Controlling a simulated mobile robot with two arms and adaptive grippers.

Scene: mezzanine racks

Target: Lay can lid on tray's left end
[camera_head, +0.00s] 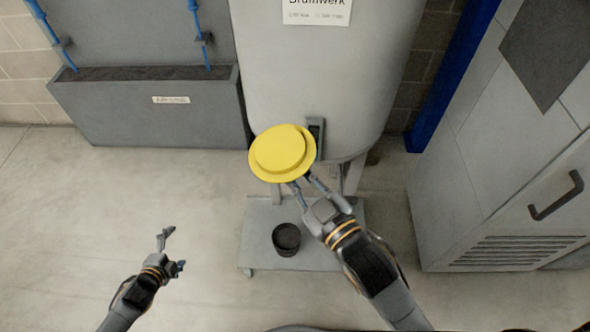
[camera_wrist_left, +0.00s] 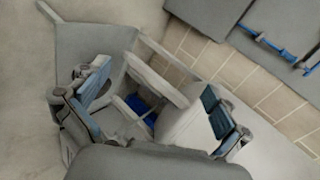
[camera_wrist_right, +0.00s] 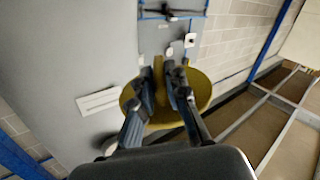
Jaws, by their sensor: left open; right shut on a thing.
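The can lid (camera_head: 281,152) is a round yellow disc with a raised centre, held up in front of the tank. In the right wrist view the lid (camera_wrist_right: 203,92) sits between and behind the fingers. A low grey stand (camera_head: 258,215), which may be the tray, is below the lid, partly hidden by my right arm. A small dark round can (camera_head: 286,239) stands on it, left of my right wrist. My left gripper (camera_head: 174,250) is open and empty, over the floor left of the stand.
A big pale tank (camera_head: 330,75) on legs stands behind the stand. A grey trough (camera_head: 150,115) is at the back left. A grey cabinet (camera_head: 500,180) with a handle is at the right. The floor at the left is clear.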

